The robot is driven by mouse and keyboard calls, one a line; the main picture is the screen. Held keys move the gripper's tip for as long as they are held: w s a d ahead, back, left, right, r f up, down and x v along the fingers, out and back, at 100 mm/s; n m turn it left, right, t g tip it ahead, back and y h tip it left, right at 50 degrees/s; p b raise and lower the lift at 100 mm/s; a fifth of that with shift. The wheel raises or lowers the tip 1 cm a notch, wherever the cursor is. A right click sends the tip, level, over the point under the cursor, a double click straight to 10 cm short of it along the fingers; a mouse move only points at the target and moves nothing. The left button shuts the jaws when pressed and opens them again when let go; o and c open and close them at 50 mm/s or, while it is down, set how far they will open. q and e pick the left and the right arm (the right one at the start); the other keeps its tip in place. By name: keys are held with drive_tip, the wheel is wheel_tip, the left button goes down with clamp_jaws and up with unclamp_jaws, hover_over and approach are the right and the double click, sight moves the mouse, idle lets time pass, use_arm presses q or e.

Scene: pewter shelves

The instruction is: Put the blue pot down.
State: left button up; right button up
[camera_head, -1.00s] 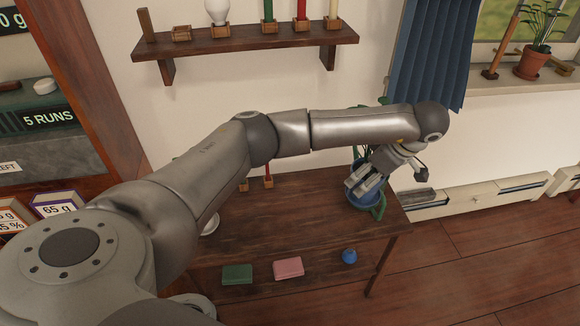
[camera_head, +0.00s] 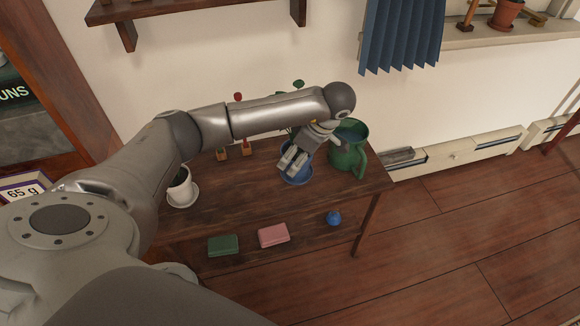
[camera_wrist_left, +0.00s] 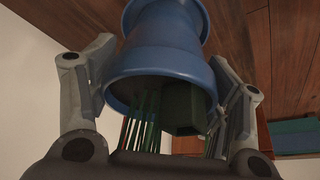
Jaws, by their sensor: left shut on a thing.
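The blue pot (camera_head: 297,178) is at the right part of the wooden table's top (camera_head: 240,198), left of a green jug. My left gripper (camera_head: 291,162) is shut on the pot near its rim. In the left wrist view the pot (camera_wrist_left: 163,45) fills the middle between the two fingers (camera_wrist_left: 165,105), with green stems and a dark green block at its open end. The arm and gripper hide part of the pot and plant in the head view. I cannot tell whether the pot's base touches the table. My right gripper is not in view.
The green jug (camera_head: 349,152) stands close to the pot's right. A white pot (camera_head: 181,188) on a saucer stands at the table's left. The lower shelf holds a green box (camera_head: 223,245), a pink box (camera_head: 273,235) and a small blue object (camera_head: 334,218). Mid-table is clear.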

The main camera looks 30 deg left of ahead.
use_arm(q)
drive_tip(key=shift+s+a+f, duration=0.3)
drive_tip(key=shift+a+f, duration=0.2)
drive_tip(key=shift+f, duration=0.15)
drive_tip(key=f, duration=0.3)
drive_tip(key=shift+s+a, duration=0.15)
drive_tip(key=shift+a, duration=0.1)
drive_tip(key=shift+f+b, duration=0.3)
drive_tip(key=shift+f, duration=0.05)
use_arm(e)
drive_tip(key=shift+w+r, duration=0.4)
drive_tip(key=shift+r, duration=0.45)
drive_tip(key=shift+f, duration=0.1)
use_arm(q)
drive_tip(key=o, duration=1.3)
drive_tip(key=shift+f, duration=0.1)
drive_tip(key=o, duration=0.3)
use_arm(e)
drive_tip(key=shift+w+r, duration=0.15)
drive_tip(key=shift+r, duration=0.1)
